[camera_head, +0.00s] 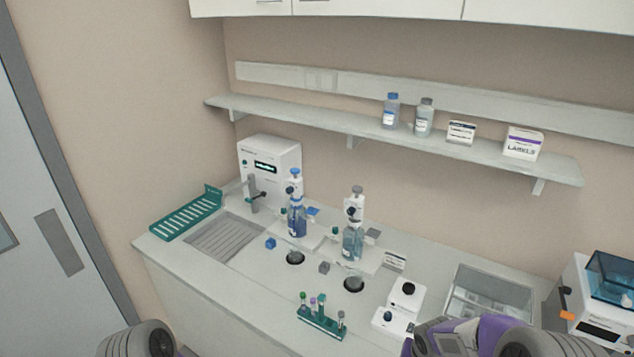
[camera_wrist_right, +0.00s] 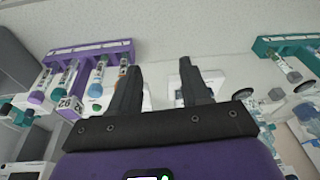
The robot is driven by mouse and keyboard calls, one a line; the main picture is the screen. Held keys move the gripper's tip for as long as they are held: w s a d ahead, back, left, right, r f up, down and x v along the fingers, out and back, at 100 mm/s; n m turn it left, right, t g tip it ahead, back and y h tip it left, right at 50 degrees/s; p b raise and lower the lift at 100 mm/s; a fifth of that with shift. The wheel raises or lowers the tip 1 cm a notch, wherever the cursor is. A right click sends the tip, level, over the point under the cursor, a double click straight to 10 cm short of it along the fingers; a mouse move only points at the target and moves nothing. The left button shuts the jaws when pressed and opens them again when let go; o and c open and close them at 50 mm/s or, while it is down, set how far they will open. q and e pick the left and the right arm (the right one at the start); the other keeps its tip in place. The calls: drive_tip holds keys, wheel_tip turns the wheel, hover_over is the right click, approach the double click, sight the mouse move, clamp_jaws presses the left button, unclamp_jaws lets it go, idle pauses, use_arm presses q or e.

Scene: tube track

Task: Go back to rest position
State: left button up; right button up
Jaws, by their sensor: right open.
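My right gripper (camera_wrist_right: 157,66) shows in the right wrist view with its two dark fingers spread apart and nothing between them. In that view a purple rack (camera_wrist_right: 92,50) with several tubes is left of the fingers, and a teal rack (camera_wrist_right: 285,40) with tubes is to the right. In the head view, a teal tube rack (camera_head: 320,324) holds several tubes near the counter's front edge. My right arm enters at the bottom right, its fingers out of that frame. A grey part of my left arm shows at the bottom left; its gripper is out of view.
The counter (camera_head: 235,285) holds two pump bottles (camera_head: 297,221) (camera_head: 352,243), a white device (camera_head: 270,165), a green slotted rack (camera_head: 187,215) and a white two-knob unit (camera_head: 398,306). A blue-lidded machine (camera_head: 590,300) stands at right. A shelf (camera_head: 300,118) runs above.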

drive_tip(key=s+a+f+y+b, duration=0.1)
drive_tip(key=s+a+f+b, duration=0.3)
drive_tip(key=f, duration=0.6)
drive_tip(key=s+a+f+n+g+y+b, duration=0.1)
drive_tip(key=s+a+f+b, duration=0.3)
drive_tip(key=s+f, duration=0.4)
drive_tip(key=s+a+f+n+g+y+b, duration=0.1)
drive_tip(key=s+a+f+b, duration=0.3)
drive_tip(key=f, duration=0.7)
drive_tip(key=s+a+y, duration=0.1)
drive_tip(key=s+a, duration=0.1)
drive_tip(key=s, duration=0.1)
drive_tip(key=shift+a+f+y, duration=0.3)
drive_tip(key=shift+a+f, duration=0.05)
